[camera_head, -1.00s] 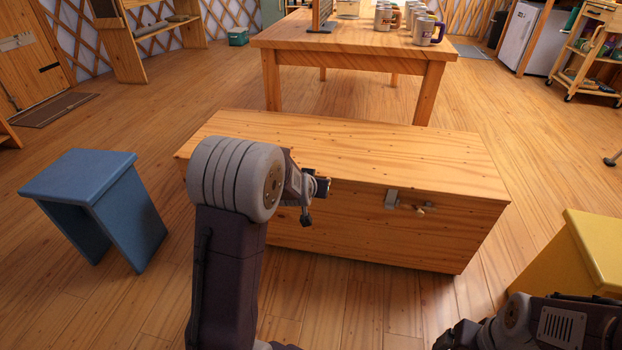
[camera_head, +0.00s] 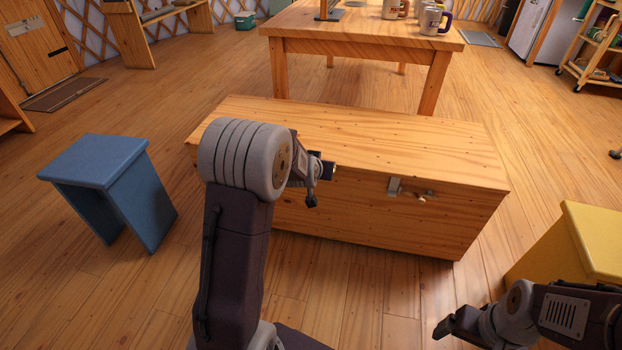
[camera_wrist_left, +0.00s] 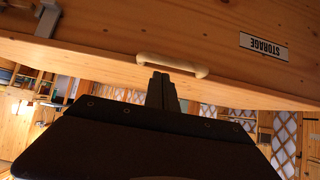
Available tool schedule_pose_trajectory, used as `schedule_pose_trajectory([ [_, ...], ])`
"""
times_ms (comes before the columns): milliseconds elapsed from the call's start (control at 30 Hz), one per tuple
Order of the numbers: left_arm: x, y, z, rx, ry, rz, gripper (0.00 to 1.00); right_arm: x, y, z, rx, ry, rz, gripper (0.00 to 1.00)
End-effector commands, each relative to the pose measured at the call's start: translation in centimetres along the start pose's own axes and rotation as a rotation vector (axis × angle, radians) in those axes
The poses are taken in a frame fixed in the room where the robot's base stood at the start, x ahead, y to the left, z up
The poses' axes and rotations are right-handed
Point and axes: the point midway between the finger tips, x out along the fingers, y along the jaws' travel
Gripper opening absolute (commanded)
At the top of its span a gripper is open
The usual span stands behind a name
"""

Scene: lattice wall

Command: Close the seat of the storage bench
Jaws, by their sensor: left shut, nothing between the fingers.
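The wooden storage bench (camera_head: 390,220) stands ahead, and its seat (camera_head: 370,140) lies flat on the box, with no clear gap in the head view. A metal latch (camera_head: 395,186) is on its front. The left wrist view, upside down, shows a pale handle (camera_wrist_left: 172,64), a STORAGE label (camera_wrist_left: 264,46) and the latch (camera_wrist_left: 47,18). My left gripper (camera_head: 325,180) is shut and empty in front of the bench, and its fingers (camera_wrist_left: 163,90) appear close to the handle; contact is unclear. My right gripper (camera_head: 445,326) is low at the right, apart from the bench; its jaw opening is unclear.
A blue stool (camera_head: 95,165) stands left of the bench and a yellow stool (camera_head: 595,240) at the right. A wooden table (camera_head: 350,35) with mugs (camera_head: 430,20) stands behind the bench. The floor in front of the bench is open.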

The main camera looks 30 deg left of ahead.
Motion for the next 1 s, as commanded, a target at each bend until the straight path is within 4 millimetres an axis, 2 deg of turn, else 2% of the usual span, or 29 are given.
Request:
schedule_pose_trajectory([
  [33, -1.2, 0.0, -1.0, 0.0, 0.003, 0.0, 0.0, -1.6, 0.0, -0.2, 0.0, 0.001, 0.0, 0.87],
  [200, -5.1, 0.0, 1.9, 0.0, 0.003, 0.0, 0.0, -3.0, -0.1, -0.3, 0.0, 0.0, 0.0, 0.87],
  [333, -7.3, 0.0, 3.5, 0.002, 0.007, 0.001, 0.0, -3.7, -0.1, -0.4, 0.0, 0.0, 0.0, 0.87],
  [500, -8.5, 0.0, 4.6, 0.0, 0.01, 0.0, 0.0, -4.0, -0.1, -0.4, 0.0, 0.0, 0.0, 0.87],
  [800, -8.6, 0.0, 4.7, 0.0, 0.012, 0.0, 0.0, -4.0, -0.1, -0.4, 0.0, 0.0, 0.0, 0.87],
  [867, -9.0, 0.2, 4.2, 0.003, 0.014, 0.005, 0.0, -4.5, -0.1, -0.5, 0.0, 0.0, 0.0, 0.87],
  [967, -10.9, 1.6, 1.3, 0.019, 0.047, 0.032, 0.0, -6.6, -0.1, -0.7, 0.0, 0.0, 0.0, 0.87],
  [1000, -12.2, 2.4, -0.5, 0.03, 0.068, 0.05, 0.0, -7.7, -0.1, -0.8, 0.0, 0.0, 0.0, 0.87],
])
